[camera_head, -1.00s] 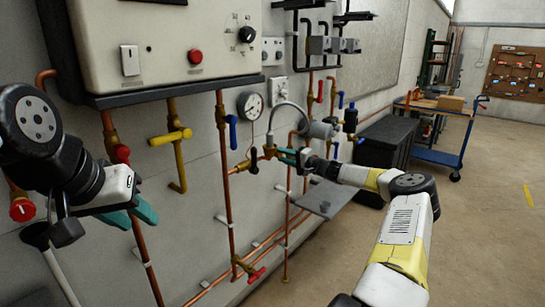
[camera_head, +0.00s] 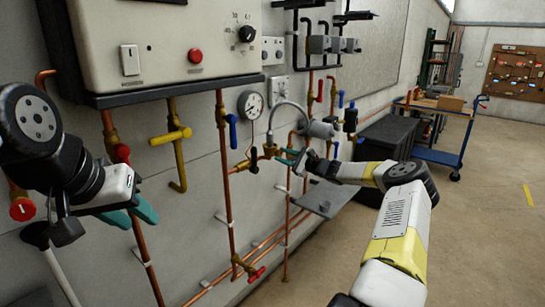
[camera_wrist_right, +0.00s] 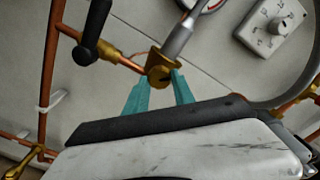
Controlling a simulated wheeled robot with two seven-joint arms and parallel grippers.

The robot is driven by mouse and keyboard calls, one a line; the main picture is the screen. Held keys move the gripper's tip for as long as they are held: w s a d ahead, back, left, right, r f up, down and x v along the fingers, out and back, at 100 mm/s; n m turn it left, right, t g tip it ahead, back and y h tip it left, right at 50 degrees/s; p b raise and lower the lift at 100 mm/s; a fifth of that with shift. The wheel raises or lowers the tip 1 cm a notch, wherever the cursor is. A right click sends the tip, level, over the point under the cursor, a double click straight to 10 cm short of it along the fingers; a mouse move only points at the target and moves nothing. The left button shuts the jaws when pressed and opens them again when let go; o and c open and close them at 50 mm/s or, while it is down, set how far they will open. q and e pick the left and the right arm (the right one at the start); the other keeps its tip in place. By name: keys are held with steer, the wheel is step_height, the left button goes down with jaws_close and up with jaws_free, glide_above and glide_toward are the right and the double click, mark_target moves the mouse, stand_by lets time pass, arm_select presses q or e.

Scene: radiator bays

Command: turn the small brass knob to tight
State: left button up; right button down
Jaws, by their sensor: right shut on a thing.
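The small brass knob (camera_wrist_right: 160,72) sits on the brass fitting below a grey hose end, at the end of a short copper branch pipe. In the head view the brass fitting (camera_head: 269,150) is beside the curved grey hose. My right gripper (camera_wrist_right: 160,82) has its teal fingers on both sides of the knob and is shut on it. In the head view my right gripper (camera_head: 284,156) partly hides the knob. My left gripper (camera_head: 133,214) is in the left foreground, with its teal fingers apart and empty, away from the knob.
A pressure gauge (camera_head: 250,104) and a blue-handled valve (camera_head: 233,132) are close left of the fitting. Copper pipes run down the wall. A grey shelf plate (camera_head: 325,198) is below my right gripper. The floor at right is open.

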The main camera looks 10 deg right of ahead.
steer(key=m, duration=0.4)
steer(key=shift+m, duration=0.3)
steer(key=shift+f+m, duration=0.1)
steer(key=shift+m, duration=1.9)
steer(key=shift+s, duration=0.1)
steer(key=c, duration=1.1)
jaws_free()
steer(key=shift+v, duration=3.85)
